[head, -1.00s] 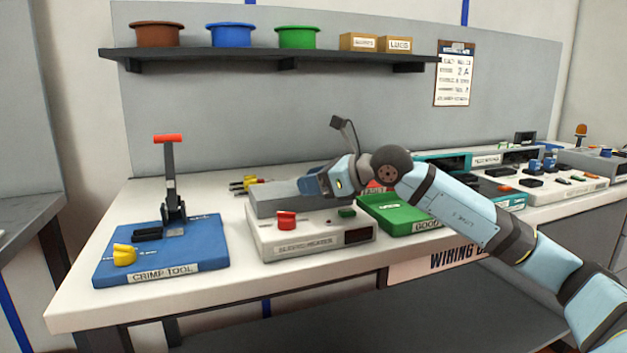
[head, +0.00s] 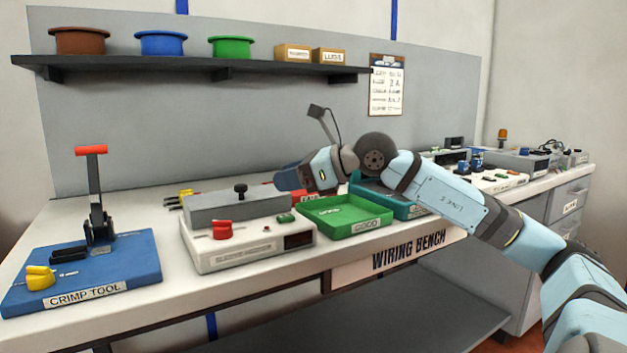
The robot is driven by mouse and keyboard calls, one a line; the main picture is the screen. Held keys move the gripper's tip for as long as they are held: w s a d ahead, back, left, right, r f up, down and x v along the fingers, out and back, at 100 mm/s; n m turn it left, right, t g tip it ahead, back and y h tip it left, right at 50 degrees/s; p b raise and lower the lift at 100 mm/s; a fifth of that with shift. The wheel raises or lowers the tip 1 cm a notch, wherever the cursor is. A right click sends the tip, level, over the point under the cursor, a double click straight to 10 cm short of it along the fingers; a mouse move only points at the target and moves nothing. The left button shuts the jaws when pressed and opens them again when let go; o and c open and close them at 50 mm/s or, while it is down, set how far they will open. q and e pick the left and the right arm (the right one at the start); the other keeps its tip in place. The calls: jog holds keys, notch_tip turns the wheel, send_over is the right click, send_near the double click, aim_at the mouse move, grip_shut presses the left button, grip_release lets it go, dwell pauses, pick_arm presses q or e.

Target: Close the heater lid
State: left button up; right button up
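The heater (head: 248,248) is a white box with a red knob (head: 222,230), a green button and a dark display, on the wiring bench. Its grey lid (head: 235,206) lies flat on top, with a black handle knob (head: 240,190) upright on it; no gap shows between lid and box. My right gripper (head: 283,180) is above and behind the heater's right end, apart from the black knob. Its fingers point left and are seen from the side, so their opening is unclear. My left gripper is out of view.
A blue crimp tool (head: 85,275) with a raised red-handled lever is at left.

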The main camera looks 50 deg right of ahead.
jog(key=v, duration=0.4)
jog(key=shift+s+d, duration=0.25)
jog(key=shift+s, duration=0.1)
